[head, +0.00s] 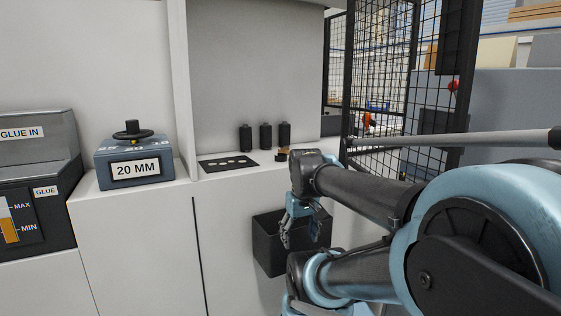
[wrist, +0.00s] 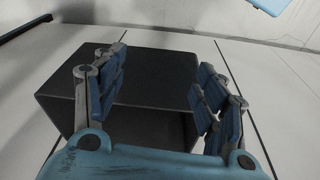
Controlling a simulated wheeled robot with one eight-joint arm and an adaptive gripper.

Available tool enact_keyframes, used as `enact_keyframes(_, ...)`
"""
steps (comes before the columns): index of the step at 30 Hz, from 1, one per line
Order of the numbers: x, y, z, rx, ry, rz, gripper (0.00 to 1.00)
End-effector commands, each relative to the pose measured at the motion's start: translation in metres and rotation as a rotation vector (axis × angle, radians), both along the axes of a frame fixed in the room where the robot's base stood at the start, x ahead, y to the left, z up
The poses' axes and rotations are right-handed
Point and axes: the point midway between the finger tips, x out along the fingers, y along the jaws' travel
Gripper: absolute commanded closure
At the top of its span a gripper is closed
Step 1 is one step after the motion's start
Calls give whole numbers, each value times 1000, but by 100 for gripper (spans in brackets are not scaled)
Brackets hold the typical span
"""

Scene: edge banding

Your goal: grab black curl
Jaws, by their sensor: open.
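I cannot make out a black curl in either view. A dark open bin (head: 265,240) is mounted on the front of the white cabinet. It also shows in the wrist view (wrist: 150,65), where its inside is too dark to tell what lies in it. My gripper (head: 300,230) points down at the bin, in front of or over it; the exact depth is unclear. In the wrist view my gripper (wrist: 163,78) has its blue-padded fingers spread wide, with the bin between and beyond them. Nothing shows between the fingers.
On the counter stand three black cylinders (head: 266,136), a black plate with pale spots (head: 228,162) and a small brown-and-black item (head: 282,154). A blue "20 MM" box (head: 135,163) and a glue unit (head: 35,180) are at left. A mesh fence (head: 400,80) stands behind my arm.

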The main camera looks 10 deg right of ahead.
Motion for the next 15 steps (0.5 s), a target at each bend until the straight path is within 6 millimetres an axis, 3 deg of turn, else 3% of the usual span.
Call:
enact_keyframes(1,13,0,20,-9,6,50,35)
enact_keyframes(6,58,0,87,-44,32,271,35)
enact_keyframes(15,142,0,190,-91,77,665,35)
